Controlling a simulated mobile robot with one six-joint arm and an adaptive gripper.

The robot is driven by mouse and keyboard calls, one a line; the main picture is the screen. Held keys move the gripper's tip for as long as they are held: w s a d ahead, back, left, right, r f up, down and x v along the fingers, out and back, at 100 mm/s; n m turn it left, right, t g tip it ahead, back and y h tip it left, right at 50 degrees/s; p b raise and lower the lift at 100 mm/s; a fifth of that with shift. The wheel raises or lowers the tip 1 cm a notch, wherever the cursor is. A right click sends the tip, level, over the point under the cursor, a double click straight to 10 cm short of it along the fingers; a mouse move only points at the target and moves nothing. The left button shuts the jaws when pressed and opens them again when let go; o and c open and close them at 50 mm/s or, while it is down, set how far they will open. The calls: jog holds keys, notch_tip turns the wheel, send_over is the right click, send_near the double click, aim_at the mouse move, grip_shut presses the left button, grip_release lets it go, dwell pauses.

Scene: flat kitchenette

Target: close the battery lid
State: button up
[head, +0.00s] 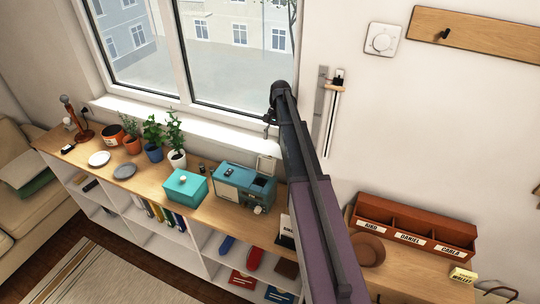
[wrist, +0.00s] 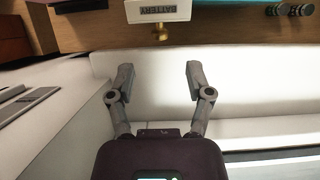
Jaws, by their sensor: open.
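A teal and cream radio-like box (head: 240,190) stands on the long wooden shelf top below the window. A pale lid (head: 266,164) stands raised at its back right corner. In the wrist view, a pale panel labelled BATTERY (wrist: 157,11) shows upside down at the top edge, with a small brass knob (wrist: 161,33) on it. My gripper (wrist: 158,68) is open and empty, its two fingers apart below the panel in the picture and not touching it. In the head view, my gripper (head: 270,122) is beside the window, above the box; its fingers are hard to make out.
A turquoise box (head: 183,187) stands left of the radio-like box, with potted plants (head: 175,140) behind it. The window sill (head: 180,122) and wall are close to my gripper.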

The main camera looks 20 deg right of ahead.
aim_at(267, 165)
jog(key=shift+f, duration=0.1)
jog(key=shift+b+x, duration=3.4)
jog(key=shift+x, duration=0.3)
jog(key=shift+c, duration=0.2)
grip_shut()
